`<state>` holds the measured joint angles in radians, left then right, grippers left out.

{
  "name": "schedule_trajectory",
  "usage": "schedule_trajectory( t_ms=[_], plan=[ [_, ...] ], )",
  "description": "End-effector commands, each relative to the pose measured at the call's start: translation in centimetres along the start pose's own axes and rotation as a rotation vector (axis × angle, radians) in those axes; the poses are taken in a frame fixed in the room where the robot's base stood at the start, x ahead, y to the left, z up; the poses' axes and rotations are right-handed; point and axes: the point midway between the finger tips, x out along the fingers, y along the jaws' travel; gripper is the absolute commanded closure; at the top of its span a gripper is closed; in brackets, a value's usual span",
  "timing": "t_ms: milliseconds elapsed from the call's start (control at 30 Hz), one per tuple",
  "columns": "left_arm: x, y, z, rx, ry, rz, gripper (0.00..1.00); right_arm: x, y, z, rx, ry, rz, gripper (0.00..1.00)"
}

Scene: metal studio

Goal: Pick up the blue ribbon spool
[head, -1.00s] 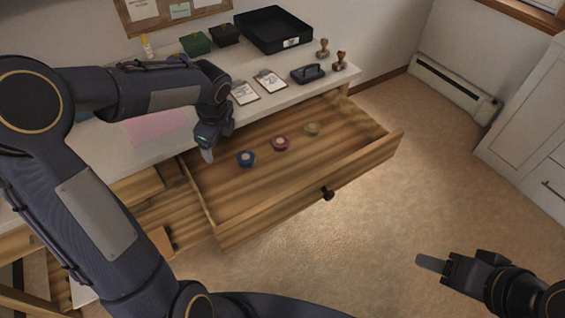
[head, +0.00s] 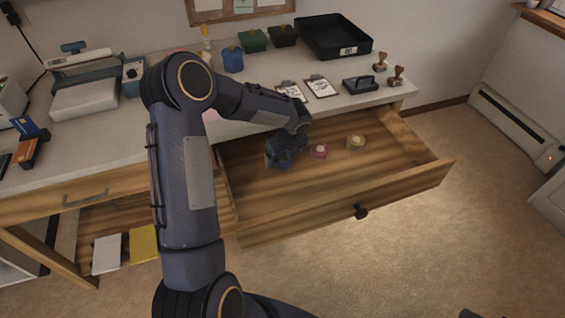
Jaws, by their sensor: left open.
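My left gripper (head: 275,160) is down inside the open wooden drawer (head: 300,205), at its left part, pointing downward. It is open. The blue ribbon spool does not show now; my left gripper and wrist cover the place where it sat. I cannot tell whether the fingers are around the spool or above it. A red spool (head: 319,152) lies in the drawer just right of the gripper, and a tan spool (head: 355,142) lies further right.
The desk top above holds clipboards (head: 321,86), a black tray (head: 335,38), a stamp pad (head: 360,84), wooden stamps (head: 396,76) and a blue pot (head: 232,60). The drawer front with its knob (head: 361,211) faces me. The drawer's right and front parts are clear.

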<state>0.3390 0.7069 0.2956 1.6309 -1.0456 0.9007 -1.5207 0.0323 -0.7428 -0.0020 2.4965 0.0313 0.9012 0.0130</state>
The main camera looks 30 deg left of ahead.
Motion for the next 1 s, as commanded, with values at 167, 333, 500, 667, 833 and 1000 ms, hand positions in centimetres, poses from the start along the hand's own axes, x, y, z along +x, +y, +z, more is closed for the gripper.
schedule_trajectory(
  t_ms=[167, 333, 500, 667, 833, 1000],
  plan=[
    [0.1, 0.0, 0.1, -0.001, -0.001, -0.001, 0.19, 0.0, 0.0, 0.0, 0.000, 0.000, 0.000, 0.47],
    [0.1, 0.0, 0.1, -0.001, -0.001, -0.001, 0.36, 0.0, 0.0, 0.0, 0.000, 0.000, 0.000, 0.47],
    [0.1, 0.0, 0.1, -0.001, -0.001, -0.001, 0.58, 0.0, 0.0, 0.0, 0.000, 0.000, 0.000, 0.47],
    [0.1, 0.0, 0.1, -0.001, -0.001, -0.001, 0.67, 0.0, 0.0, 0.0, 0.000, 0.000, 0.000, 0.47],
    [-0.1, 0.0, 0.1, -0.001, -0.001, -0.001, 0.67, 0.0, 0.0, 0.0, 0.000, 0.000, 0.000, 0.47],
    [-1.2, -0.1, 0.5, -0.002, -0.003, -0.003, 0.67, -0.3, -0.1, -0.1, 0.000, 0.000, 0.000, 0.47]
  ],
)
